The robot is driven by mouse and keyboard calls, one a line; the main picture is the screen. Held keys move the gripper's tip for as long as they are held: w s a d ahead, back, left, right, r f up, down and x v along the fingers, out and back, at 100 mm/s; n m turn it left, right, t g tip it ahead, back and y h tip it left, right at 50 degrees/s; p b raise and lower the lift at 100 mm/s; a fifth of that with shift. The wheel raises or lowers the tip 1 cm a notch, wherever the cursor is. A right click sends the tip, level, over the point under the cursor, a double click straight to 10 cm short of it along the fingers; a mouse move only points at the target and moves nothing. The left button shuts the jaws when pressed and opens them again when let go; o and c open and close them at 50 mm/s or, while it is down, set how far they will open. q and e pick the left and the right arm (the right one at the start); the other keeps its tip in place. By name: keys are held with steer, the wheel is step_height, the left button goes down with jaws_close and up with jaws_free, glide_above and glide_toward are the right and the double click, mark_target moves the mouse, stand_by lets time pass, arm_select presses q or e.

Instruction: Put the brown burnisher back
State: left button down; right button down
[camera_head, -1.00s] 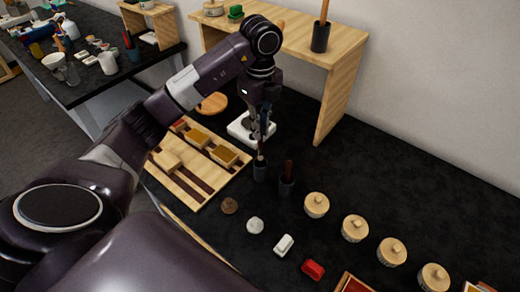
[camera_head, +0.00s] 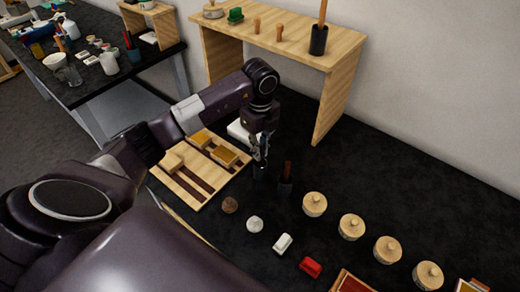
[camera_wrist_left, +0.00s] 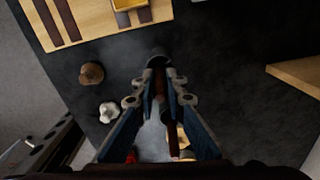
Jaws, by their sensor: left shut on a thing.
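My left gripper (camera_head: 262,158) is low over the black worktop, right above a small dark cup (camera_head: 260,172). It is shut on the brown burnisher, a thin brown stick that shows between the fingers in the left wrist view (camera_wrist_left: 159,88). The dark cup also shows in the wrist view (camera_wrist_left: 158,57), at the burnisher's far end. The burnisher's lower end seems to be at or inside the cup; the fingers hide how deep. A second dark cup (camera_head: 285,188) with a reddish-brown handle (camera_head: 287,169) stands close to the right. My right gripper is not in view.
A wooden tray (camera_head: 187,190) with blocks lies left of the cups. A brown ball (camera_head: 230,205), pale ball (camera_head: 254,224), white block (camera_head: 282,243) and red block (camera_head: 310,266) lie in front. Several lidded wooden jars (camera_head: 314,204) stand right. A wooden shelf (camera_head: 341,90) stands behind.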

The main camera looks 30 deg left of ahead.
arm_select(q)
steer(key=c, duration=2)
jaws_free()
steer(key=shift+o, duration=0.2)
step_height(320, 180, up, 8)
steer(key=b, duration=0.3)
steer(key=shift+w+f, duration=0.1)
steer(key=shift+f, duration=0.1)
step_height(320, 180, up, 3)
steer(key=shift+r, duration=0.85)
